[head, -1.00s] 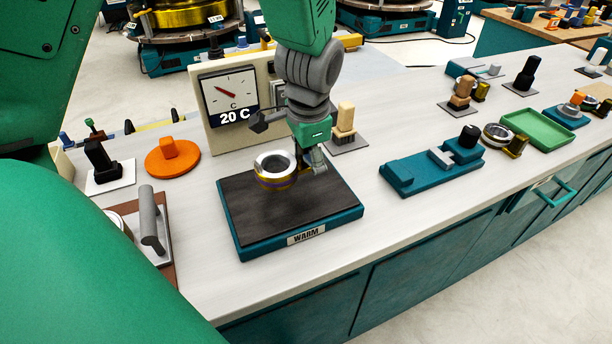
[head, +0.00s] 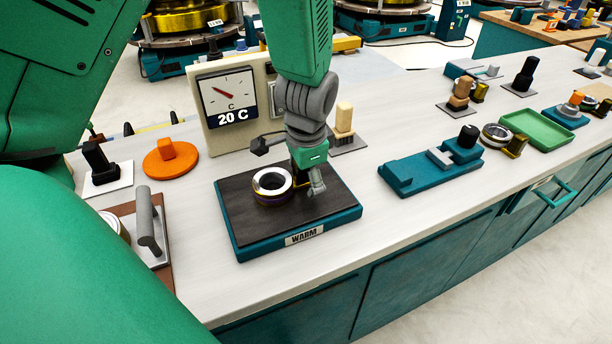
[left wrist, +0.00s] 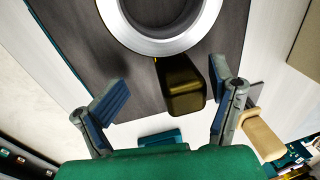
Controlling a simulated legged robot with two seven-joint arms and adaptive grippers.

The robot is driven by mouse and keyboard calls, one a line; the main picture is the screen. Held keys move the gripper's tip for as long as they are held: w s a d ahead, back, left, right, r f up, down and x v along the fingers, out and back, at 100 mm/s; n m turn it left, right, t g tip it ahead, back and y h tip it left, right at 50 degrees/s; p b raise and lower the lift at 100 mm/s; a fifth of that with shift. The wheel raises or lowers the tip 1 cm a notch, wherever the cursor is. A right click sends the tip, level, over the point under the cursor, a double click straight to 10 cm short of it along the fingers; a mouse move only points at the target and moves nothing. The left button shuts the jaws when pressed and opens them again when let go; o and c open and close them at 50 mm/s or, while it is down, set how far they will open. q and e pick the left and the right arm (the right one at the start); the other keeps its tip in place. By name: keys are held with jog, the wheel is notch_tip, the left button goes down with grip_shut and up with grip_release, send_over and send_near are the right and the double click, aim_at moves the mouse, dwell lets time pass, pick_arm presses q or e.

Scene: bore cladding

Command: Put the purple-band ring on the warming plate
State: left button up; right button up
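The purple-band ring (head: 272,197) is a silver-topped ring with a purple and gold side. It lies flat on the dark top of the warming plate (head: 234,231), left of the plate's middle. My left gripper (head: 309,186) is low over the plate, just right of the ring. In the left wrist view the ring's silver rim (left wrist: 172,46) is at the top, with its gold block (left wrist: 182,86) pointing towards me. My left gripper (left wrist: 165,108) is open, its fingers apart on either side of the block, the right one nearer. My right gripper is not in view.
A dial panel (head: 228,95) reading 20 C stands behind the plate, with a tan peg (head: 343,120) beside it. An orange disc (head: 170,160) and a grey handle (head: 148,222) are left. A teal fixture (head: 400,180) and another ring (head: 495,134) are right. The bench between is clear.

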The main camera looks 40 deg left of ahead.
pick_arm(q)
jog(key=shift+r, duration=0.1)
jog(key=shift+r, duration=0.3)
notch_tip(320, 180, up, 11)
jog(key=s+d+p, duration=0.1)
jog(key=p, duration=0.1)
jog(key=shift+s, duration=0.2)
jog(key=shift+a, duration=0.15)
